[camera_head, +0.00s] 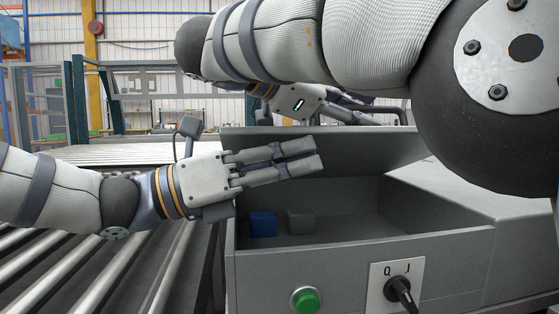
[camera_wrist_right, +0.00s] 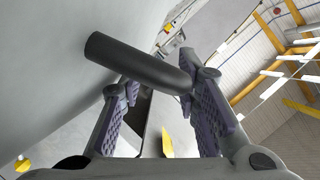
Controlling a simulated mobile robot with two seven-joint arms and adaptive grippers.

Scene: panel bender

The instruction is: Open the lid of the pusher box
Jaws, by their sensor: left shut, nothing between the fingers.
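The grey pusher box (camera_head: 262,270) is in the head view's lower middle, with its inside showing. Its lid (camera_head: 345,152) stands raised and tilted at the back. My left gripper (camera_head: 318,155) is shut and empty, above the opening in front of the lid; whether it touches the lid is unclear. My right gripper (camera_head: 372,109) is behind the lid's upper edge, partly hidden. The right wrist view shows its fingers apart (camera_wrist_right: 162,105), with a black bar handle (camera_wrist_right: 138,62) across their tips beside a grey surface.
A blue block (camera_head: 263,223) and a grey block (camera_head: 301,221) lie inside the box. A green button (camera_head: 305,300) and a black rotary switch (camera_head: 402,290) are on its front. A roller conveyor (camera_head: 120,270) runs at left. My right arm fills the upper right.

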